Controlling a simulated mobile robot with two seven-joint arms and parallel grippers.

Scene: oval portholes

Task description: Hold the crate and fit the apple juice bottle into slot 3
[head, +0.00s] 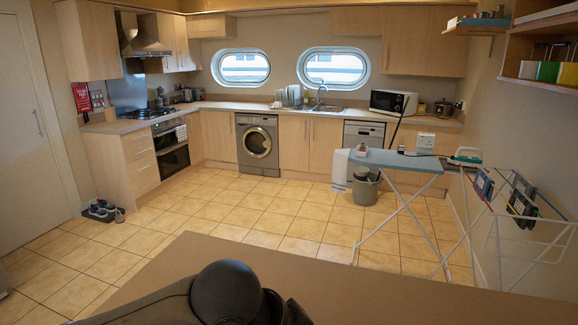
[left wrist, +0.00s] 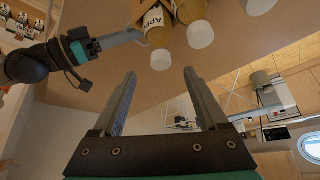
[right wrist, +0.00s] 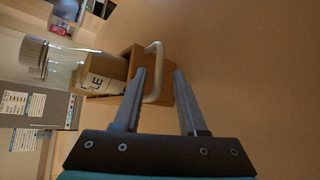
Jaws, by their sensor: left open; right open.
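The brown crate (right wrist: 133,62) stands on the table, seen partly in the right wrist view. Its pale curved handle (right wrist: 158,55) passes between the open fingers of my right gripper (right wrist: 159,72), which is not closed on it. In the left wrist view, yellow bottles with white caps show at the top; one label (left wrist: 153,18) begins "APP". My left gripper (left wrist: 160,72) is open and empty, below these caps. My right gripper (left wrist: 115,40) reaches the crate from the left. Slot numbers cannot be read.
The bare brown table (head: 230,270) fills the head view's front; the crate and grippers are outside that view. Beyond it are an ironing board (head: 400,161), a drying rack (head: 530,225) and kitchen units. The tiled floor (head: 230,205) between is mostly clear.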

